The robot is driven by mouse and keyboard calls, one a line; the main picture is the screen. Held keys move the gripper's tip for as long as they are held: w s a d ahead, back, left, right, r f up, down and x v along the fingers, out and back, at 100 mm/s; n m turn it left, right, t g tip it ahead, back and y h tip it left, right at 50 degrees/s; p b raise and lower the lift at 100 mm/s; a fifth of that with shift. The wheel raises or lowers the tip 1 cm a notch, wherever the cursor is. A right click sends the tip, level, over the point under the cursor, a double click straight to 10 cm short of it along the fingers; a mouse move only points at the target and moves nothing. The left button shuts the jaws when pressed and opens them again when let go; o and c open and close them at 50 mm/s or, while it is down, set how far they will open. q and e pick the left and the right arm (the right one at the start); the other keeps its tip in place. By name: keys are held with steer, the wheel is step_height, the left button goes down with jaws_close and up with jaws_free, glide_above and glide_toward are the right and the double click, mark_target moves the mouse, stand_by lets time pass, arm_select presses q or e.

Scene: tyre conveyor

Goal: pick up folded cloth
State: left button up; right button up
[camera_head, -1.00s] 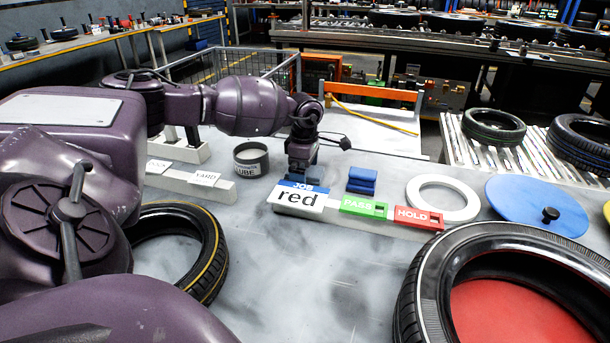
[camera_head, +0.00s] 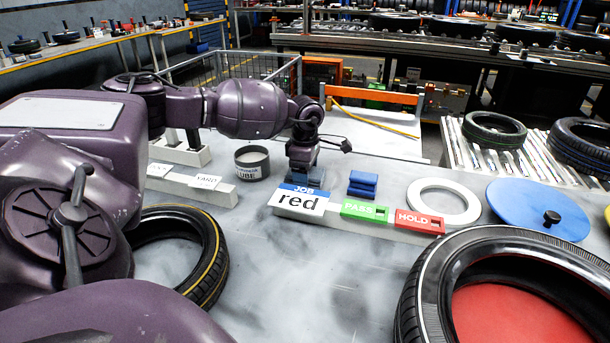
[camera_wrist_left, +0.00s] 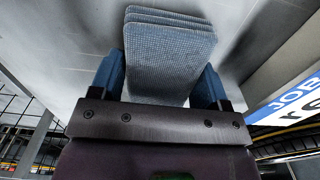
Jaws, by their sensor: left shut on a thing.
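The folded cloth (camera_wrist_left: 168,50) is a blue-grey, woven, layered pad in the left wrist view. It lies between the two blue fingers of my left gripper (camera_wrist_left: 160,82), which is shut on it. The sign hides the fingertips there, and I cannot make out the cloth in that view. Whether the cloth touches the table cannot be told. My right gripper is not in view.
A grey lube pot (camera_head: 252,162) stands left of the gripper. A blue block-like item (camera_head: 362,184), green PASS tag (camera_head: 365,210), red HOLD tag (camera_head: 419,222) and white ring (camera_head: 443,202) are to the right. Tyres lie at the front left (camera_head: 205,250) and front right (camera_head: 425,290).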

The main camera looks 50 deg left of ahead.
arm_select(q)
step_height(320, 180, up, 19)
steer(key=p, duration=0.1)
steer(key=shift+r+p, duration=0.2)
steer(key=shift+p, duration=0.1)
